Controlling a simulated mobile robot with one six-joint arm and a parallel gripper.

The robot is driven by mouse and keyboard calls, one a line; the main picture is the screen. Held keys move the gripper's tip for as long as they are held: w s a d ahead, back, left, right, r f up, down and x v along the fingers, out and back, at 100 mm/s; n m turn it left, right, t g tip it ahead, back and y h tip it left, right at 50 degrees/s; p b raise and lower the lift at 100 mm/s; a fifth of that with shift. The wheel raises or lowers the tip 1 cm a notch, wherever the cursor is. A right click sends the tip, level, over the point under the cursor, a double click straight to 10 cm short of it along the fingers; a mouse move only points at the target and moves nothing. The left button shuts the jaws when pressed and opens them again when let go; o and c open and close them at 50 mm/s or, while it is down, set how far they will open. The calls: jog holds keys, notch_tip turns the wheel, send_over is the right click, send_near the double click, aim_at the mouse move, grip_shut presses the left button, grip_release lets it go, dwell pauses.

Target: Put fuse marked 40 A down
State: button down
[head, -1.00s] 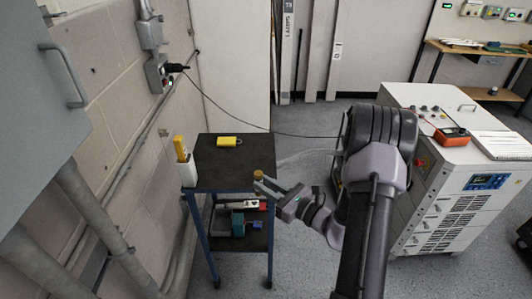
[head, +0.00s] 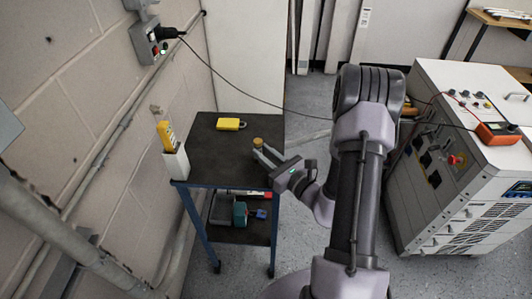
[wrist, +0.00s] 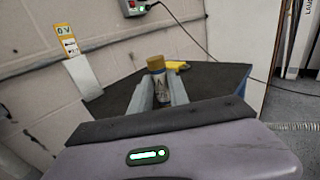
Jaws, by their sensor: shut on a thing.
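My gripper (head: 266,158) is shut on the fuse (head: 257,142), which has a brass-coloured end cap. In the head view it is over the right edge of the dark cart top. The fuse (wrist: 157,66) also shows in the wrist view, upright between the two fingers (wrist: 158,92), with a pale body below its cap. Its marking is too small to read, and its lower end is hidden. I cannot tell whether it touches the cart top (head: 215,160).
The lower shelf (head: 225,231) holds several items. A white cabinet (head: 450,180) with an orange meter (head: 497,133) stands to the right.

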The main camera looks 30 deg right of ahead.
jog(key=shift+d, duration=0.15)
jog(key=shift+a+r, duration=0.1)
jog(key=shift+a, duration=0.1)
jog(key=c, duration=1.3)
grip_release()
jog(key=shift+o, duration=0.2)
